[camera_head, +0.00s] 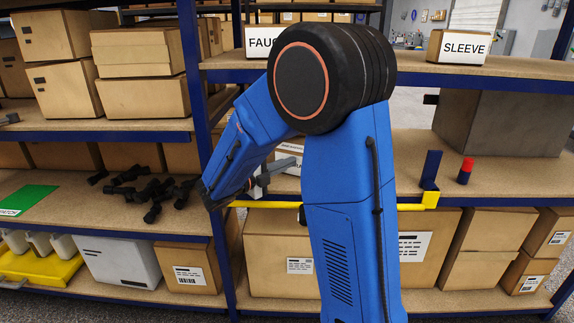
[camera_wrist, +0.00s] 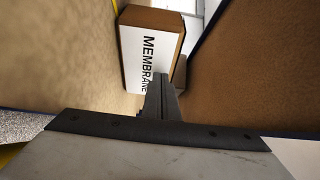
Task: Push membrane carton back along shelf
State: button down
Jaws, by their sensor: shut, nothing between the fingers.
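The membrane carton (camera_wrist: 138,62) is a brown box with a white face lettered MEMBRANE. In the wrist view it stands on the brown shelf board (camera_wrist: 70,60), its lettered face toward my gripper (camera_wrist: 161,84). The gripper is shut and empty, its fingertips at the lower right part of that face; I cannot tell whether they touch it. In the head view my gripper (camera_head: 264,178) reaches over the middle shelf (camera_head: 405,150). A white-faced box (camera_head: 288,158), apparently the carton, shows there, mostly hidden by my blue arm.
A yellow bar (camera_head: 265,204) runs along the shelf's front edge. A blue bracket (camera_head: 431,170) and a red-topped cylinder (camera_head: 465,171) stand to the right, before a large grey-brown box (camera_head: 500,122). A blue upright (camera_head: 194,60) and black fittings (camera_head: 150,190) are to the left.

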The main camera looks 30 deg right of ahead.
jog(key=w+d, duration=0.1)
jog(key=w, duration=0.1)
jog(key=w+d, duration=0.4)
jog(key=shift+w, duration=0.35)
